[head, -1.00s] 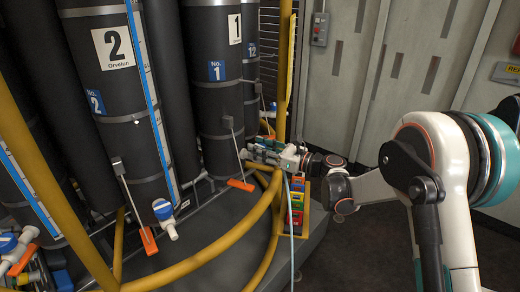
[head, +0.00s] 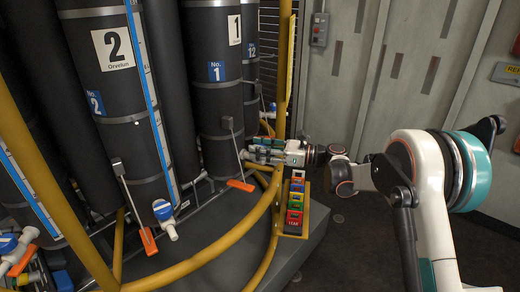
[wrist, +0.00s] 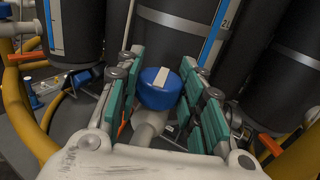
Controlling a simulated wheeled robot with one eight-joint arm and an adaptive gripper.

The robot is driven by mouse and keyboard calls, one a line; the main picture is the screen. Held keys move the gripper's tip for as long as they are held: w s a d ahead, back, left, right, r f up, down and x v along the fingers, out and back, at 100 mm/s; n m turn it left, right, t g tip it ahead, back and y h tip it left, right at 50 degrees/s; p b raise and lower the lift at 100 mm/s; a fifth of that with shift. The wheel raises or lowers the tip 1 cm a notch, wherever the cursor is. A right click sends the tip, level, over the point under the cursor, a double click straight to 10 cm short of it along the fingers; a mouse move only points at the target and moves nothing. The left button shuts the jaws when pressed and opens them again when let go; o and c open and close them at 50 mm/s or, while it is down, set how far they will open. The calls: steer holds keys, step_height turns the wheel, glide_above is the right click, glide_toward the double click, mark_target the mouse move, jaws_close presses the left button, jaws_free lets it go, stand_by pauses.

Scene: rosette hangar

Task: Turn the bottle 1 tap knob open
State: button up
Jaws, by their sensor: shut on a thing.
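Bottle 1 (head: 220,105) is a tall dark cylinder with a white "1" label and a blue "No. 1" plate. Its blue tap knob (wrist: 158,95) has a pale stripe on top, tilted in the wrist view, and sits above a white tap body (wrist: 150,125). My gripper (head: 257,154) is at the foot of bottle 1 in the head view, where it hides the knob. In the wrist view the green-padded fingers of my gripper (wrist: 160,88) are on both sides of the knob, shut on it.
Bottle 2 (head: 120,100) stands to the left, with its own blue-knobbed tap (head: 162,209). A yellow rail (head: 215,245) curves in front of the bottles. The floor at right is open.

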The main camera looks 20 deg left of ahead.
steer(key=o, duration=1.1)
steer(key=d, duration=0.8)
steer(key=w+d, duration=0.1)
steer(key=d, duration=0.3)
steer(key=shift+r, duration=0.1)
